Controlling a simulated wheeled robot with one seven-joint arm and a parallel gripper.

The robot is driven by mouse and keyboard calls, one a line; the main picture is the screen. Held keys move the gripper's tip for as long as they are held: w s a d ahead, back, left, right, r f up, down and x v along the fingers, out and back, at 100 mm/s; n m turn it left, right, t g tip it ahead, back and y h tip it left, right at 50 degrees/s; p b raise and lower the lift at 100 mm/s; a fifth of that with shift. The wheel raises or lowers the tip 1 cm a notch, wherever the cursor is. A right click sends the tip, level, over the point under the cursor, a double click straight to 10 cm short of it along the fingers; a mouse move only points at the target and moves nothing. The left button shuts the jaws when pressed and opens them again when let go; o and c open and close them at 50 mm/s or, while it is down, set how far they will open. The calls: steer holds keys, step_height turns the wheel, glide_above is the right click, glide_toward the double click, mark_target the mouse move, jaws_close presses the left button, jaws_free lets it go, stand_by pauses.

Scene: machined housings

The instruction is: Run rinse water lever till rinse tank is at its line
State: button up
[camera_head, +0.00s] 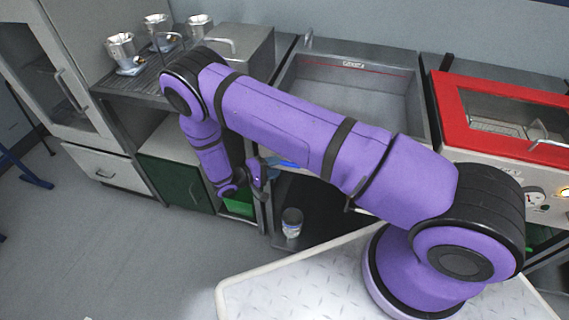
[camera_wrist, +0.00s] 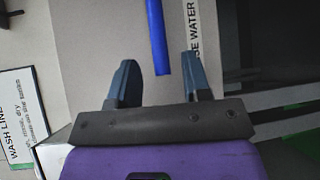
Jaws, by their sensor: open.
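The blue rinse water lever (camera_wrist: 157,38) hangs down in the wrist view, its lower end between my gripper's fingers. It also shows as a small blue piece in the head view (camera_head: 284,163). My gripper (camera_wrist: 160,62) is open around the lever end, with a visible gap on both sides. In the head view my gripper (camera_head: 262,172) is at the front of the bench, below the rinse tank (camera_head: 312,72). The tank has a red line and a small label on its back wall. Its inside looks plain grey, and I cannot tell the water level. My arm hides part of its front.
A label partly reading "SE WATER" (camera_wrist: 196,30) is beside the right finger. A "WASH LINE" card (camera_wrist: 22,115) is at left. A red-framed cabinet (camera_head: 450,110) stands right of the tank. Metal cups (camera_head: 122,48) stand at left.

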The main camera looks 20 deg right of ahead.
steer(key=shift+w+d+f, duration=0.15)
steer(key=shift+d, duration=0.95)
steer(key=shift+w+d+f, duration=0.15)
steer(key=shift+d, duration=0.9)
jaws_close()
